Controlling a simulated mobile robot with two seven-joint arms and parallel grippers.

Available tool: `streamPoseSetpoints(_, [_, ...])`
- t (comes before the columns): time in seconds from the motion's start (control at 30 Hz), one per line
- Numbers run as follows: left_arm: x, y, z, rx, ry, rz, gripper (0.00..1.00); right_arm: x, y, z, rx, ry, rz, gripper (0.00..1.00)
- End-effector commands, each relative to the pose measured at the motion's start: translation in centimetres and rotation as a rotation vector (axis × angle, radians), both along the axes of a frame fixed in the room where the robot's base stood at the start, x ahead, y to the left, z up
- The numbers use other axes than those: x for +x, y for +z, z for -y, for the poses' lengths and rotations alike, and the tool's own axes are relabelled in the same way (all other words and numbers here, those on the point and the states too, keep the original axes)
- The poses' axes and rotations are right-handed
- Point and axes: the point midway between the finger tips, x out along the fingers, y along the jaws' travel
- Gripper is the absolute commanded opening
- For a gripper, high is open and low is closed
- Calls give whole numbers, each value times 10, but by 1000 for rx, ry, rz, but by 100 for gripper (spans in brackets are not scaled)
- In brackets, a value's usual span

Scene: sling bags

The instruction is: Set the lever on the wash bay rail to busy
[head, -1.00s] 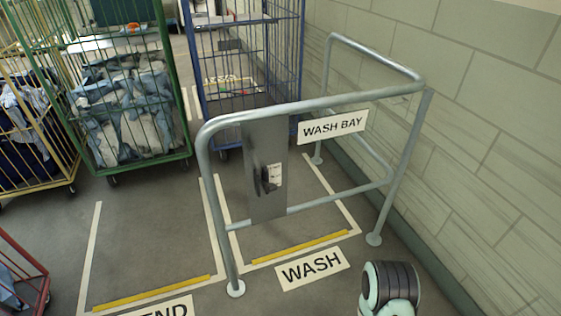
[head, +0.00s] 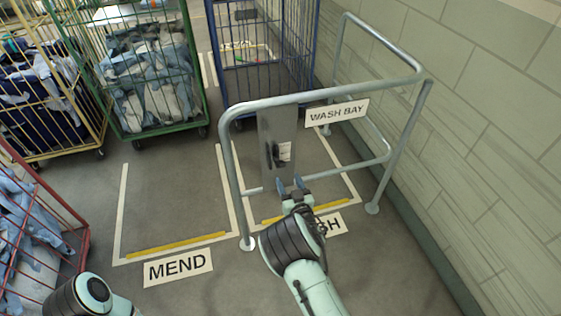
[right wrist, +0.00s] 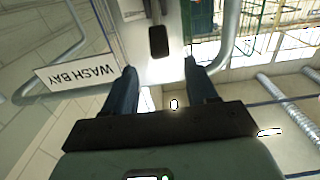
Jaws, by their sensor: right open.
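The wash bay rail (head: 380,85) is a grey tube frame with a white WASH BAY sign (head: 337,112). A grey metal plate (head: 277,122) hangs on its left part, and a dark lever (head: 274,152) sits on it beside a small pale label (head: 285,151). The lever's setting is too small to read. My right gripper (head: 290,185) is open and empty, just below and in front of the lever. In the right wrist view the lever's dark grip (right wrist: 158,41) lies beyond the open fingers, apart from them. My left gripper is out of view.
A blue cage cart (head: 262,60) stands behind the rail. Green (head: 150,70), yellow (head: 50,105) and red (head: 84,240) cage carts with laundry stand at the left. The MEND bay floor (head: 175,205) is empty. A block wall (head: 490,130) bounds the right side.

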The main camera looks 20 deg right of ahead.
Motion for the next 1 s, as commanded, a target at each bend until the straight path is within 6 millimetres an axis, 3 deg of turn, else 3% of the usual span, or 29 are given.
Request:
streamPoseSetpoints(0.2, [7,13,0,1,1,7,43,44,2,-2,-1,2,1,57])
streamPoseSetpoints(0.5, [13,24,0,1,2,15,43,83,1,-3,-1,0,-1,57])
streamPoseSetpoints(0.97, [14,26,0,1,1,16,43,93,0,-3,1,-2,-3,57])
streamPoseSetpoints(1.0, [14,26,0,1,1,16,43,93,0,-3,1,-2,-2,48])
